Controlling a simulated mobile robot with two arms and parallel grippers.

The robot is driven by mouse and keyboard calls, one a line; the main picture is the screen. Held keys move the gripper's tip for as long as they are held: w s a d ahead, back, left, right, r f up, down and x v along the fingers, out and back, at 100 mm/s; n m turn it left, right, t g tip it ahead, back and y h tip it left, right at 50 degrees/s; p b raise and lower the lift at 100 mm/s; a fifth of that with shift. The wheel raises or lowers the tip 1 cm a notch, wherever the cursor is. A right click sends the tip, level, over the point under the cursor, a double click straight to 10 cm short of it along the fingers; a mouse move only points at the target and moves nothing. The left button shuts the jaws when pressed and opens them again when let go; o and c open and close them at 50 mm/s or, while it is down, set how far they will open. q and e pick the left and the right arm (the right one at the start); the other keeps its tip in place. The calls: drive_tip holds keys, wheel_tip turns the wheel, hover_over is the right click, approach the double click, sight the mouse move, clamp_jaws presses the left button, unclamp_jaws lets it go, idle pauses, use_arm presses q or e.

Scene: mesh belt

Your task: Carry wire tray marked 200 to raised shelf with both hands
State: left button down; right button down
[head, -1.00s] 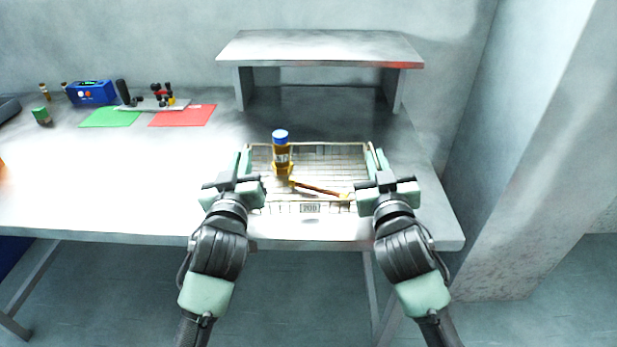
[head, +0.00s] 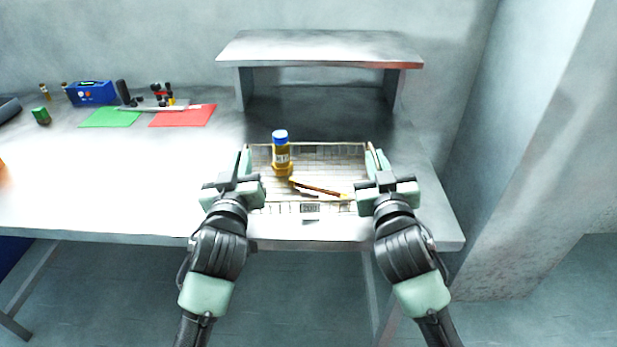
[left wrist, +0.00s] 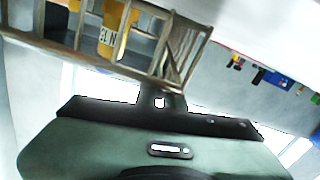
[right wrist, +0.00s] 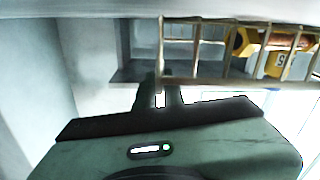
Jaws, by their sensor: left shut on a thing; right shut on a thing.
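The wire tray marked 200 (head: 335,160) is at the front of the table in the head view, its number plate facing me. A bottle with a blue cap (head: 281,150) stands in it at the left, and a brown-handled tool (head: 318,189) lies in it. My left gripper (head: 243,165) is shut on the tray's left side, and my right gripper (head: 374,163) is shut on its right side. Both wrist views show the tray's wire wall at the jaws. The raised shelf (head: 320,48) stands behind the tray, its top bare. Whether the tray touches the table is hard to tell.
The table top (head: 130,170) is clear left of the tray. A green mat (head: 110,117), a red mat (head: 183,116) and a blue box (head: 92,92) lie further back left. A wall pillar (head: 545,150) rises close to the table's right end.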

drive_tip(key=shift+d+r+p, duration=0.1)
drive_tip(key=shift+r+p, duration=2.3)
drive_tip(key=shift+r, duration=0.1)
drive_tip(key=shift+w+d, duration=0.1)
